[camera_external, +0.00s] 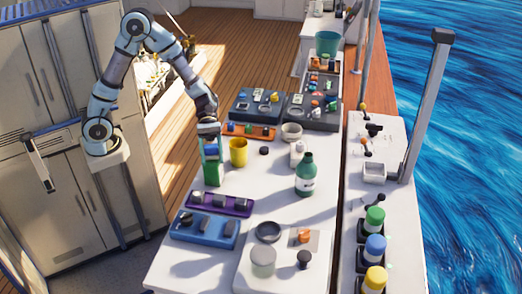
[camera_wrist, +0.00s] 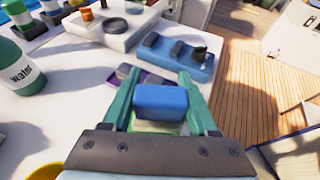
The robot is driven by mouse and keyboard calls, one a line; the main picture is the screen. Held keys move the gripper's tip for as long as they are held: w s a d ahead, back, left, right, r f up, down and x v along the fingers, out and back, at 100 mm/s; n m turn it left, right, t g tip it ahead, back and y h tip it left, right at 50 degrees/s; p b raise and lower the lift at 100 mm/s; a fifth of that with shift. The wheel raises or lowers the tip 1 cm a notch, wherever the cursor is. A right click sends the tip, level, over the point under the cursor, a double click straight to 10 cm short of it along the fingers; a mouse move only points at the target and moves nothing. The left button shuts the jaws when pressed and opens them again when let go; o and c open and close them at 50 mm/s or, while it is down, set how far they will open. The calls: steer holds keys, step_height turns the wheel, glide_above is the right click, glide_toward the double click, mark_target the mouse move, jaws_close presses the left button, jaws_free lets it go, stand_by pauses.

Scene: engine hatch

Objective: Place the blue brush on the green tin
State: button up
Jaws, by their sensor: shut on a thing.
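The blue brush (camera_wrist: 160,102) is a block-shaped blue piece between the two teal fingers of my gripper (camera_wrist: 159,84) in the wrist view. It also shows as a small blue patch (camera_external: 211,151) in the external view. My gripper (camera_external: 210,146) points down and is shut on the brush. The green tin (camera_external: 213,174) stands upright on the white table directly below the brush. A little of its green shows beneath the brush in the wrist view (camera_wrist: 155,127), mostly hidden. I cannot tell whether the brush touches the tin.
A yellow cup (camera_external: 238,152) stands close to the right of the tin. A purple tray (camera_external: 219,205) and a blue tray (camera_external: 203,229) lie in front. A green bottle (camera_external: 306,176) stands further right. An orange tray (camera_external: 249,131) lies behind. Some table between the tin and bottle is clear.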

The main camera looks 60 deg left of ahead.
steer(key=o, duration=1.4)
steer(key=shift+f, duration=0.1)
steer(key=shift+r, duration=0.25)
steer(key=b+v, duration=0.1)
steer(key=v, duration=1.1)
steer(key=s+a+f+m+t+y, duration=0.2)
steer(key=s+a+f+m+y, duration=0.2)
steer(key=a+f+m+y, duration=0.45)
steer(key=a+f+m+t+y, duration=0.4)
steer(key=a+m, duration=0.2)
steer(key=a, duration=0.8)
steer(key=shift+w+t, duration=0.15)
steer(key=shift+t, duration=0.15)
steer(key=shift+f, duration=0.1)
